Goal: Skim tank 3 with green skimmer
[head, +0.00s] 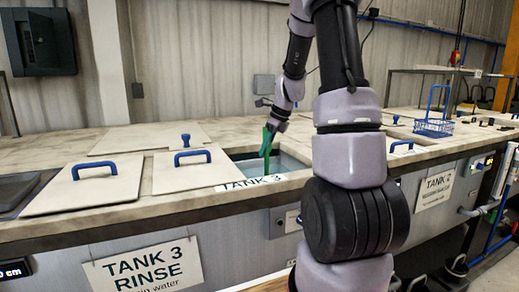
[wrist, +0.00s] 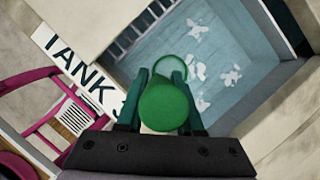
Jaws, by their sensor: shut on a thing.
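Tank 3 (head: 284,163) is open, with pale blue water in it. In the wrist view the tank's water (wrist: 222,70) has several white flecks floating on it. My gripper (head: 273,124) is above the tank, shut on the green skimmer (head: 266,145). In the wrist view the skimmer's round green handle end (wrist: 166,108) is between the two dark green fingers (wrist: 166,100). Its thin green hoop (wrist: 170,60) shows beyond, over the tank near one wall. Whether the hoop touches the water is hard to tell. The lower skimmer is hidden in the head view.
Lids with blue handles (head: 84,185) (head: 196,172) lie left of the opening. A blue wire basket (head: 434,127) stands on the counter at right. A Tank 3 Rinse sign (head: 145,270) hangs on the front. A magenta frame (wrist: 45,108) is at left in the wrist view.

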